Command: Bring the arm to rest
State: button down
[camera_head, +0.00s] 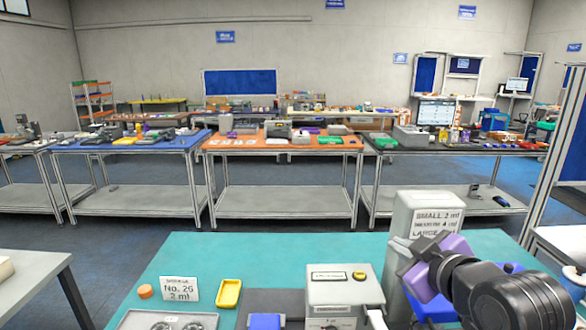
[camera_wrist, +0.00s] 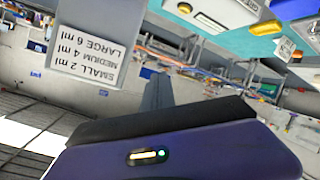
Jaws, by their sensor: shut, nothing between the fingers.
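My gripper (camera_head: 405,252) is at the lower right of the head view, a purple body with grey fingers. It is shut and empty. It is in front of a grey post (camera_head: 415,208) with a sign reading small, medium and large in ml, and hides part of it. I cannot tell whether they touch. My dark arm reaches in from the lower right corner. In the wrist view the shut fingers (camera_wrist: 158,92) point away over the purple gripper body, and the same sign (camera_wrist: 95,45) shows upside down beside them.
The teal table (camera_head: 260,255) holds a grey device (camera_head: 335,285), a yellow tray (camera_head: 229,293), an orange round piece (camera_head: 145,291) and a white card (camera_head: 179,290) reading No. 26. Blue items lie under my gripper. The table's back middle is bare. Several workbenches stand behind across a free aisle.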

jog(key=s+f+m+b, duration=0.1)
jog(key=s+f, duration=0.6)
jog(key=s, duration=0.8)
jog(key=s+f+m+h+b, duration=0.1)
jog(key=s+f+m, duration=0.3)
jog(key=s, duration=1.2)
jog(key=s+f+m+t+h+b, duration=0.1)
jog(key=s+f+m, duration=0.2)
jog(key=s+f, duration=0.7)
jog(key=s, duration=0.5)
jog(key=shift+s+a+f, duration=0.25)
jog(key=shift+s+a, duration=0.05)
